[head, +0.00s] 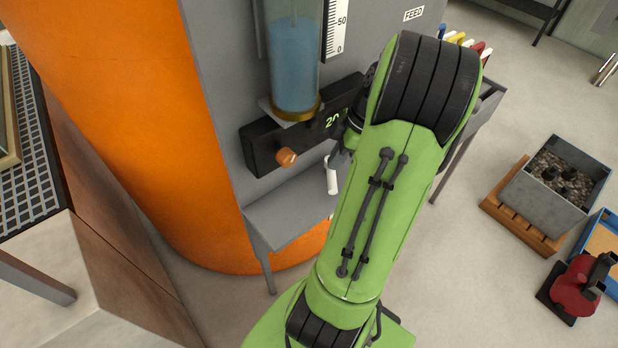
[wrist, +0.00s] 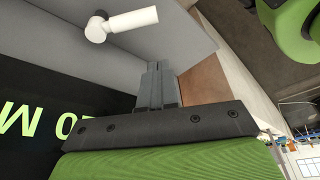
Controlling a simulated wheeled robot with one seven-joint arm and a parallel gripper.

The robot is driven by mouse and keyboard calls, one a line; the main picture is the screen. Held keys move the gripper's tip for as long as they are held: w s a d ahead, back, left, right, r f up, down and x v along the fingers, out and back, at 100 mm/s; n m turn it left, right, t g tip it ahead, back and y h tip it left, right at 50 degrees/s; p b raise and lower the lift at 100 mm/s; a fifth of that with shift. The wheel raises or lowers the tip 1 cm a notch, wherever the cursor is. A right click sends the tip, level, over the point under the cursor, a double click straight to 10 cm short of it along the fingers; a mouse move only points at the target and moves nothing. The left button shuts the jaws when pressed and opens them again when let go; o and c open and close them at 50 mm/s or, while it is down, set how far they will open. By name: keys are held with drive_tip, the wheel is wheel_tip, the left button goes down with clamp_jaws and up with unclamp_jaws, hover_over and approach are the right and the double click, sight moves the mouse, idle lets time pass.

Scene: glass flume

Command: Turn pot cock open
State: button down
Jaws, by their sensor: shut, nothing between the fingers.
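A white lever handle (head: 332,178), which looks like the pot cock, hangs below the right part of the black panel in the head view. In the wrist view the same white handle (wrist: 132,20) shows as a round hub with a bar pointing right. My gripper (wrist: 156,68) is shut and empty. Its fingertips are close to the handle in the wrist view, with a visible gap between them. In the head view my green arm hides most of the gripper and part of the panel.
A grey shelf (head: 292,212) juts out below. A large orange drum (head: 150,130) is at left.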

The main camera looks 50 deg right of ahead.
sight(335, 188)
drive_tip(key=x, duration=0.3)
drive_tip(key=b+x, duration=0.1)
drive_tip(key=x, duration=0.2)
drive_tip(key=s+d+b+x, duration=0.1)
drive_tip(key=x, duration=0.2)
drive_tip(key=shift+f, duration=0.4)
drive_tip(key=shift+n, duration=0.3)
drive_tip(key=shift+s+d+n+g+y+b, duration=0.4)
drive_tip(key=shift+s+d+n+b, duration=0.45)
drive_tip(key=shift+n, duration=0.85)
drive_tip(key=shift+s+d+n+g+b, duration=0.3)
drive_tip(key=shift+s+d+n, duration=0.35)
drive_tip(key=shift+n, duration=0.3)
drive_tip(key=shift+s+d+n+g+b, duration=0.2)
drive_tip(key=shift+s+d+n+g, duration=0.25)
drive_tip(key=shift+d+n, duration=0.4)
drive_tip(key=shift+y, duration=0.3)
drive_tip(key=shift+s+n, duration=0.1)
drive_tip(key=shift+n, duration=0.2)
